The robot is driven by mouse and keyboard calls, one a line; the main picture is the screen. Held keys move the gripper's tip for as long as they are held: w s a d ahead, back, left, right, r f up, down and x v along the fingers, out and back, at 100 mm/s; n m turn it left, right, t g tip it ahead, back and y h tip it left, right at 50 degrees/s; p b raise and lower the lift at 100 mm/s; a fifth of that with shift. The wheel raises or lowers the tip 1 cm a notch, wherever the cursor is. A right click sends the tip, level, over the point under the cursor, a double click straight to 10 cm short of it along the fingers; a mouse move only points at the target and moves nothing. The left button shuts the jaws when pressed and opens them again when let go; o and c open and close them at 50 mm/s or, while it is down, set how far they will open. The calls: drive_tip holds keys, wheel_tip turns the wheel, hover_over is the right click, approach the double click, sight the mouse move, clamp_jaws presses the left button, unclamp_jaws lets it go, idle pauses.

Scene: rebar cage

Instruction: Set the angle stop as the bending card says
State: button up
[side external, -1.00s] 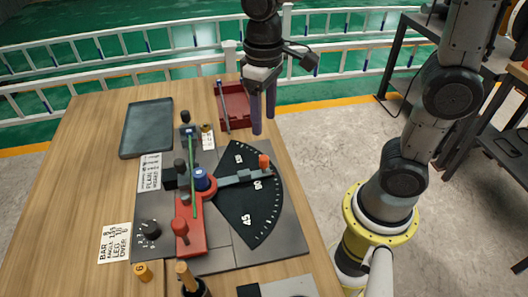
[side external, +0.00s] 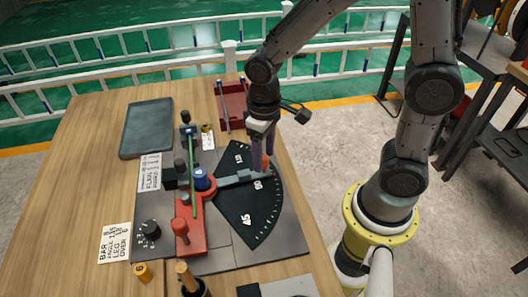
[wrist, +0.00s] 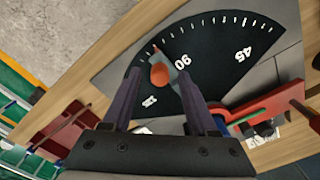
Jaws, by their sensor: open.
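The black angle dial (side external: 250,215) carries white marks of 45, 90 and one more number. The grey stop arm (side external: 238,178) reaches across it, close beside the 90 on the side away from 45. Its orange-red knob (side external: 265,163) stands near the arm's outer end. My gripper (side external: 263,152) is open over the knob. In the wrist view the knob (wrist: 159,75) shows between and beyond the two fingers; contact cannot be told. The bending card (side external: 115,242) lies at the table's left front; it has lines for bar, angle, leg and over, with figures too small to read surely.
A red bender body (side external: 190,240) with a red-knobbed lever, a blue-topped pivot (side external: 200,178) and a green bar (side external: 193,160) stand left of the dial. A black numbered knob (side external: 150,230) is nearby. A red tray (side external: 235,105) and a grey tray (side external: 147,128) lie behind.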

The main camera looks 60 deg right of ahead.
clamp_jaws()
idle(1.3)
